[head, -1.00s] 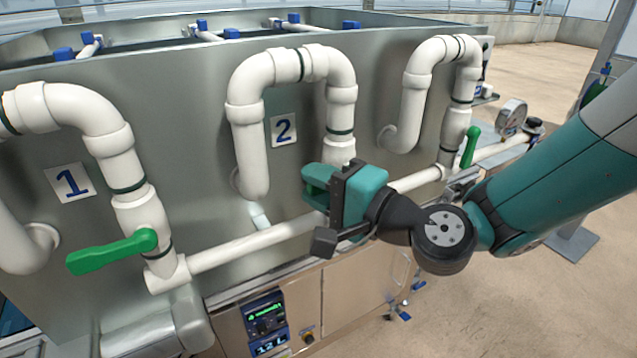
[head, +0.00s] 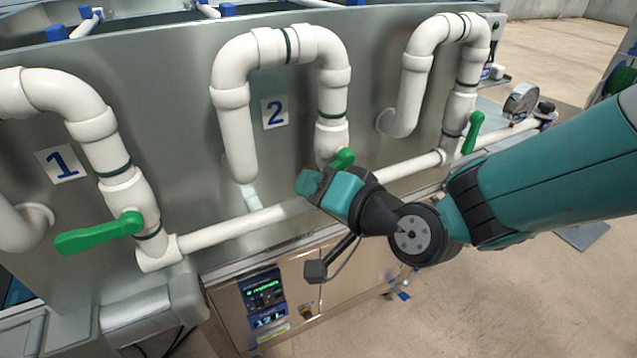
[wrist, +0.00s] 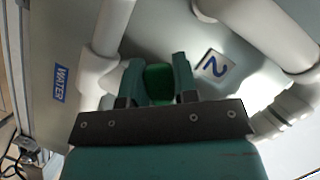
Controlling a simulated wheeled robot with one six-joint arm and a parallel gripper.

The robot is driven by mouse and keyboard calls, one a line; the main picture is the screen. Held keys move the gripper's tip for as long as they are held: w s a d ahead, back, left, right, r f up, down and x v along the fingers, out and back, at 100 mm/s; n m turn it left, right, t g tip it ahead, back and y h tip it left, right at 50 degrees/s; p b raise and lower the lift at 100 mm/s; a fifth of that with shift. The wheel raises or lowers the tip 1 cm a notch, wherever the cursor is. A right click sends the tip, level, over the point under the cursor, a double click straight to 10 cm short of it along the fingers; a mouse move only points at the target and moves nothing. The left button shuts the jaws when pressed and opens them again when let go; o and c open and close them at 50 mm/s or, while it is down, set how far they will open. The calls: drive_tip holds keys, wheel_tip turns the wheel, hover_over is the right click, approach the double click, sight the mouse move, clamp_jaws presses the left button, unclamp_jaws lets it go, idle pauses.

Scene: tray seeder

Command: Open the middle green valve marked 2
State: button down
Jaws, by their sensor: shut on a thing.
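The middle valve's green handle (head: 343,158) sits on the white pipe below the plate marked 2 (head: 275,112). In the head view only its hub end shows; the rest is hidden by my gripper (head: 308,186). In the wrist view the green handle (wrist: 158,84) is between the two fingers of my gripper (wrist: 158,80), which is shut on it. The 2 plate (wrist: 215,65) also shows there, to the right of the fingers. The handle's exact angle is hard to tell.
Valve 1's green handle (head: 98,234) sticks out leftward across its pipe. The right valve's green handle (head: 473,132) stands roughly upright along its pipe. A white horizontal pipe (head: 240,226) runs close below my gripper. A control panel (head: 264,296) is lower down.

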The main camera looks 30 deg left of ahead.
drive_tip(key=shift+w+d+f+n+t+h+b, duration=0.25)
drive_tip(key=shift+f+n, duration=0.1)
drive_tip(key=shift+n, duration=0.15)
drive_tip(key=shift+w+d+f+n+t+h+b, duration=0.15)
drive_tip(key=shift+w+f+n+h, duration=0.15)
drive_tip(key=shift+n, duration=0.2)
drive_tip(key=c, duration=0.9)
unclamp_jaws()
drive_tip(key=shift+a+r, duration=0.1)
drive_tip(key=shift+r, duration=0.05)
